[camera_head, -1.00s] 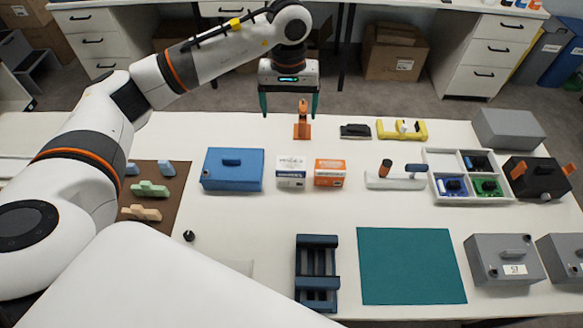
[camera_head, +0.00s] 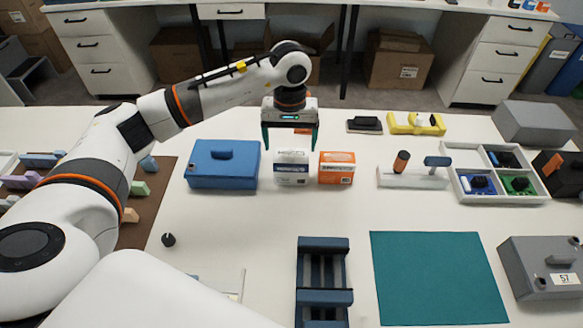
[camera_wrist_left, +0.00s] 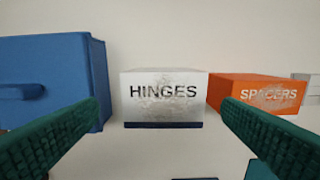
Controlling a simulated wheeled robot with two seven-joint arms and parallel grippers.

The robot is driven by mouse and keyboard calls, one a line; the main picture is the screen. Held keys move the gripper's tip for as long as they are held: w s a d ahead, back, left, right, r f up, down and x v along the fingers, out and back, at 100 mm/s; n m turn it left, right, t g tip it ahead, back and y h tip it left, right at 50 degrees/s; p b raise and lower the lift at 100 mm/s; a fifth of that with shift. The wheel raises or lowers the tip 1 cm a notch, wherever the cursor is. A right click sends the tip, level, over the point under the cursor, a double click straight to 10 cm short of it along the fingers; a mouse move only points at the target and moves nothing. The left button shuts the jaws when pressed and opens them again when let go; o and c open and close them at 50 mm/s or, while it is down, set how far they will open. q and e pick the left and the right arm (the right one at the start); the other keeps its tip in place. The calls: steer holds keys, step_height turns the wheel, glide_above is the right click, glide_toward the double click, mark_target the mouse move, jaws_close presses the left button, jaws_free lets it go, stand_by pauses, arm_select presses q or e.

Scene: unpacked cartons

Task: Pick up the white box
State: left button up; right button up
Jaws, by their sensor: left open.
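The white box (camera_head: 291,168) stands on the white table between a blue case and an orange box. In the left wrist view the white box (camera_wrist_left: 164,98) reads "HINGES" and has a dark blue lower band. My left gripper (camera_head: 289,148) is open and empty, its green fingers pointing down just behind and above the white box. In the left wrist view the box lies centred between the two fingers (camera_wrist_left: 160,108), apart from both. My right gripper is not in view.
The blue case (camera_head: 223,165) is close on the left and the orange box (camera_head: 336,168), marked "SPACERS" in the wrist view, close on the right. A dark blue rack (camera_head: 323,297) and teal mat (camera_head: 438,278) lie nearer. Clear table lies in front of the box.

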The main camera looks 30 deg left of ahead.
mark_target(290, 155)
arm_select(q)
step_height(290, 155, down, 3)
steer(key=shift+f, duration=0.15)
steer(key=shift+w+d+f+p, duration=0.1)
steer(key=shift+f+p, duration=0.3)
steer(key=shift+f, duration=1)
steer(key=shift+d+f+p, duration=0.1)
steer(key=shift+f+p, duration=0.25)
steer(key=shift+f, duration=1)
steer(key=c, duration=0.8)
steer(key=shift+r, duration=0.1)
step_height(290, 155, up, 10)
steer(key=shift+b, duration=0.65)
